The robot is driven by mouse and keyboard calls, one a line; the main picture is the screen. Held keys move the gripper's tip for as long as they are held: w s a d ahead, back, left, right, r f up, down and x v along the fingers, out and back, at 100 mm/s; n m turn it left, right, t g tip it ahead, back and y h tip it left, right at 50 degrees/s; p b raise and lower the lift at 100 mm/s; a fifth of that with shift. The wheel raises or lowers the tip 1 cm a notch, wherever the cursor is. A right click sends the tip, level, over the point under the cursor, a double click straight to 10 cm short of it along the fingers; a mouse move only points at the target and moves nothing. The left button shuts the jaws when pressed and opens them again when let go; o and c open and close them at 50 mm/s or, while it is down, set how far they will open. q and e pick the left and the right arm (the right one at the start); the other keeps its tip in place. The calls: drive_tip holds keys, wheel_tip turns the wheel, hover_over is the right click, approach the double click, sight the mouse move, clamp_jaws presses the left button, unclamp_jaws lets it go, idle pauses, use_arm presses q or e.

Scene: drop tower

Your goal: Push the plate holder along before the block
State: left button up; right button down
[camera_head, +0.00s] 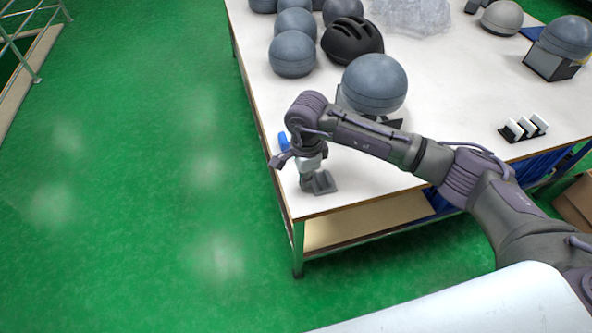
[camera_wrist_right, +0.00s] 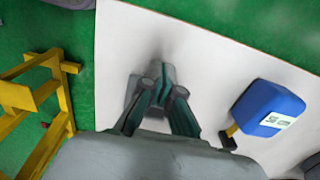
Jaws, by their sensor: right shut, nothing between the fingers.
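My right gripper (camera_head: 311,170) points down over the near left corner of the white table. In the wrist view its fingers (camera_wrist_right: 160,84) are together, with nothing between them. A small grey piece (camera_head: 324,184) lies on the table right at the fingertips; it also shows in the wrist view (camera_wrist_right: 131,93), partly hidden by the fingers. I cannot tell if they touch. A blue block (camera_wrist_right: 268,106) with a white label stands beside the gripper; my wrist hides most of it in the head view (camera_head: 283,142). A black holder with white plates (camera_head: 524,128) stands farther right. My left gripper is out of view.
Grey head forms (camera_head: 292,54) and a black helmet (camera_head: 352,40) stand at the back of the table (camera_head: 440,90). A large grey head form (camera_head: 374,83) is just behind my forearm. The table's left and front edges are close to the gripper, with green floor beyond.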

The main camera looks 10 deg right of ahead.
sight(383, 169)
drive_tip(key=shift+s+d, duration=0.1)
drive_tip(key=shift+d, duration=0.75)
drive_tip(key=d+b, duration=0.2)
drive_tip(key=d, duration=0.4)
drive_tip(key=d+b, duration=0.2)
drive_tip(key=d, duration=0.5)
drive_tip(key=d+b, duration=0.2)
drive_tip(key=d, duration=0.5)
drive_tip(key=shift+w+d+b, duration=0.2)
drive_tip(key=shift+w+b, duration=0.2)
drive_tip(key=shift+a, duration=0.15)
